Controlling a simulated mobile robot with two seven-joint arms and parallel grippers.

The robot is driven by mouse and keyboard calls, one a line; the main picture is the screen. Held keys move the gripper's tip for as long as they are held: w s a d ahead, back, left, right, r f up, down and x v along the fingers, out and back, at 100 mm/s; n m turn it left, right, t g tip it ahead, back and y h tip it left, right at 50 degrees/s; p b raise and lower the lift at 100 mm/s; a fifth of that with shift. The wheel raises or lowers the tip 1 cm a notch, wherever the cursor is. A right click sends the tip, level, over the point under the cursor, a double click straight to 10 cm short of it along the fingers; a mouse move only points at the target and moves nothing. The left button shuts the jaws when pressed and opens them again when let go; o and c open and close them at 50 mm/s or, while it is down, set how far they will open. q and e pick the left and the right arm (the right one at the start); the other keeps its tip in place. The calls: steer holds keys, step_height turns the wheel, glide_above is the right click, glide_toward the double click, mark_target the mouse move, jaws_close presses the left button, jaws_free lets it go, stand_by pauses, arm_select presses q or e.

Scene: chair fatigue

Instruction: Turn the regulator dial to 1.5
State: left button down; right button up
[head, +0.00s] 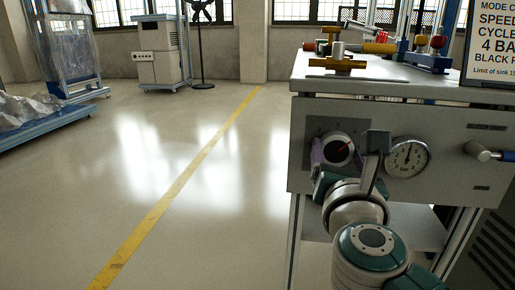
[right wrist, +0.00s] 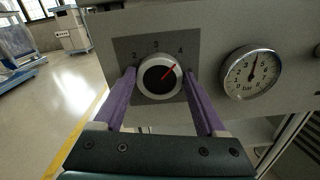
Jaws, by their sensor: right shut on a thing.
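The regulator dial (head: 339,149) is a round knob with a silver rim and a black face, on the grey panel of the bench. It also shows in the right wrist view (right wrist: 160,75), with the numbers 2, 3 and 4 printed around its top. The head view shows the wrist in front of the panel, partly covering the right finger. My left gripper is out of view.
A pressure gauge (head: 407,157) marked bar sits just right of the dial, its needle near upright. Fixtures stand on the bench top (head: 310,72). The floor (head: 110,165) to the left is open.

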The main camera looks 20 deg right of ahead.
steer(key=c, duration=0.4)
steer(key=shift+c, duration=0.2)
steer(key=shift+n, duration=0.3)
steer(key=n+p, duration=0.1)
steer(key=n, duration=0.3)
steer(key=shift+a+n, duration=0.1)
steer(key=shift+n, duration=0.2)
steer(key=n+p, duration=0.2)
steer(key=n, duration=0.3)
steer(key=shift+w+a, duration=0.1)
steer(key=n+p, duration=0.1)
steer(key=n, duration=0.5)
steer(key=shift+f+n, duration=0.1)
steer(key=shift+n, duration=0.3)
steer(key=n+p, duration=0.1)
steer(key=n, duration=0.4)
steer(key=shift+f+p, duration=0.15)
steer(key=shift+p, duration=0.15)
steer(key=shift+n, duration=0.3)
